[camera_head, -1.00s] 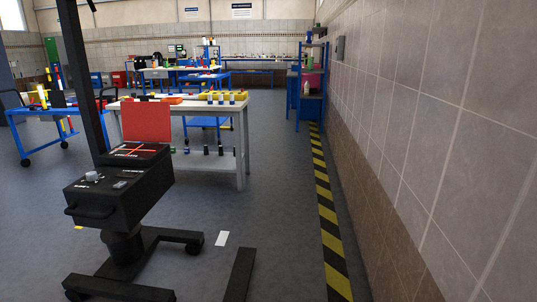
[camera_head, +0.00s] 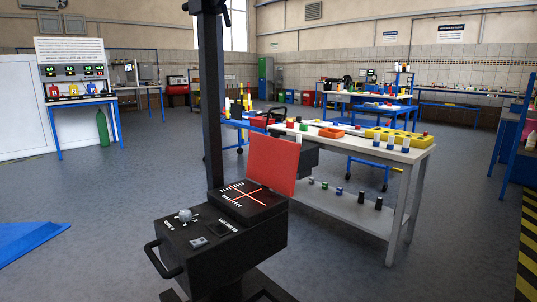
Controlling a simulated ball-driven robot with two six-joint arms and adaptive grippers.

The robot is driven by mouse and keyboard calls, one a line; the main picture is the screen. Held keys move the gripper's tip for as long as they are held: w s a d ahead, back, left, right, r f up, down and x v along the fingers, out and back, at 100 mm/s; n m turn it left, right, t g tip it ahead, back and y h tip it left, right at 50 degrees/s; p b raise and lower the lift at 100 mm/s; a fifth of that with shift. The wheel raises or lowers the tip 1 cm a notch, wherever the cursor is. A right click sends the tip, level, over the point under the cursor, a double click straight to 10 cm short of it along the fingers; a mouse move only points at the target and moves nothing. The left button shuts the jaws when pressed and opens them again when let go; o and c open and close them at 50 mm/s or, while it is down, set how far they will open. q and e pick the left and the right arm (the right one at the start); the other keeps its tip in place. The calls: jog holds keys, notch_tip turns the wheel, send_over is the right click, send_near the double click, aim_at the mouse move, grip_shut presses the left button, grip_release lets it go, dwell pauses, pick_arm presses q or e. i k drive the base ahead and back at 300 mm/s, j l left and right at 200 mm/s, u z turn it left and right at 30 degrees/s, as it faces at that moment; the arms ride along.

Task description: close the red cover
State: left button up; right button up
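The red cover (camera_head: 272,164) stands open and upright, tilted back, at the far right edge of a black box-shaped unit (camera_head: 222,247). The unit's top shows a panel with red crossing lines (camera_head: 245,193), white markings, a light knob and a small switch. The unit has a black handle at its front left and is mounted by a tall black post. Neither of my grippers is in the view.
A workbench (camera_head: 352,215) with colored parts stands right behind the unit. A blue sloped object (camera_head: 27,240) lies on the floor at left. Grey floor is open to the left and front right. Yellow-black tape (camera_head: 527,240) runs along the right.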

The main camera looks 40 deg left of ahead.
aim_at(273, 162)
jog(key=i+l+u, duration=0.15)
jog(key=i+u, duration=0.3)
jog(key=i+l+u, duration=0.25)
jog(key=u, duration=0.25)
jog(key=i+l+u, duration=0.55)
jog(key=l+u, duration=0.4)
jog(key=i+l+u, duration=0.15)
jog(key=l+u, duration=0.8)
jog(key=l, duration=0.1)
